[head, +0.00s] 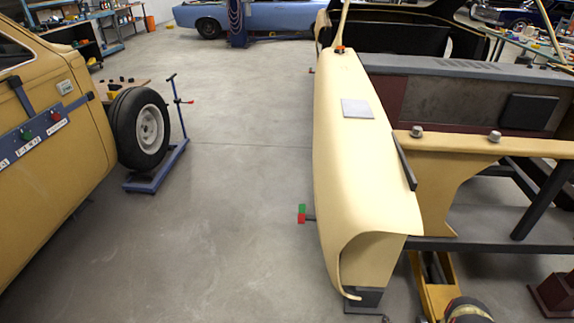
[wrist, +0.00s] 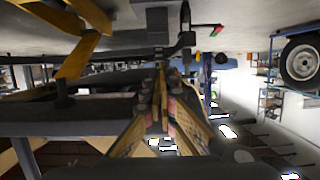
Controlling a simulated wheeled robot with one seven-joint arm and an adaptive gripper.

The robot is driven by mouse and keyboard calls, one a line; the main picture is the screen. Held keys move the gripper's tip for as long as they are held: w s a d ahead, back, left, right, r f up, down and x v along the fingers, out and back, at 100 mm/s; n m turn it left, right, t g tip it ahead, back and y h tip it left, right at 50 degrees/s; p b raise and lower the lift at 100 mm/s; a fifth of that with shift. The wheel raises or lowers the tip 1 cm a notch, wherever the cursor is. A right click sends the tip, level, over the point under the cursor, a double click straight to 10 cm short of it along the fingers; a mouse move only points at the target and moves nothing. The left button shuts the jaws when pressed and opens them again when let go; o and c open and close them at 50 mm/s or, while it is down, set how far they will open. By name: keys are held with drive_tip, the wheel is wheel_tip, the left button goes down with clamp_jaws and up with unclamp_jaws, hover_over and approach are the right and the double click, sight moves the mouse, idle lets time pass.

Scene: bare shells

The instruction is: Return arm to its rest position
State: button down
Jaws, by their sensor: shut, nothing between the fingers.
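My gripper (wrist: 160,72) shows in the middle of the wrist view. Its two fingers run up from the lower part of that view and meet at the tips, shut with nothing between them. The wrist picture is upside down, with the grey floor along its top. I cannot make out my gripper in the head view. Whether the dark rounded piece at the bottom edge there is part of my arm, I cannot tell.
A cream car fender (head: 350,150) hangs along a dark frame at right, a grey square patch (head: 357,108) on it. A yellow car body (head: 55,150) stands at left, beside a wheel (head: 142,130) near a blue stand (head: 157,168). The floor (head: 230,200) between is clear.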

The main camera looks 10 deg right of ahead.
drive_tip(key=s+a+f+m+g+y, duration=0.15)
drive_tip(key=s+a+f+g, duration=0.25)
drive_tip(key=s+f+g, duration=0.5)
drive_tip(key=s+d+r+g+y, duration=0.1)
drive_tip(key=s+d+r+g, duration=0.15)
drive_tip(key=r, duration=0.55)
drive_tip(key=s+d+r+g+y, duration=0.1)
drive_tip(key=s+r+g, duration=0.15)
drive_tip(key=r, duration=0.45)
drive_tip(key=w+a+r+g, duration=0.1)
drive_tip(key=a+r, duration=0.1)
drive_tip(key=r, duration=0.9)
drive_tip(key=w+a+r+g, duration=0.1)
drive_tip(key=w+a+r, duration=0.1)
drive_tip(key=r, duration=0.8)
drive_tip(key=s+a+r+n+t, duration=0.1)
drive_tip(key=a+r+t, duration=0.1)
drive_tip(key=a+r, duration=0.6)
drive_tip(key=s+a+r+n+t, duration=0.2)
drive_tip(key=a+r, duration=0.6)
drive_tip(key=r, duration=1.1)
drive_tip(key=s+a+r+n+t, duration=0.1)
drive_tip(key=a+r+t, duration=0.2)
drive_tip(key=a+r, duration=0.6)
wheel_tip(320, 180, up, 5)
drive_tip(key=shift+s+r+p, duration=0.2)
drive_tip(key=shift+s+p, duration=0.15)
drive_tip(key=shift+p, duration=0.1)
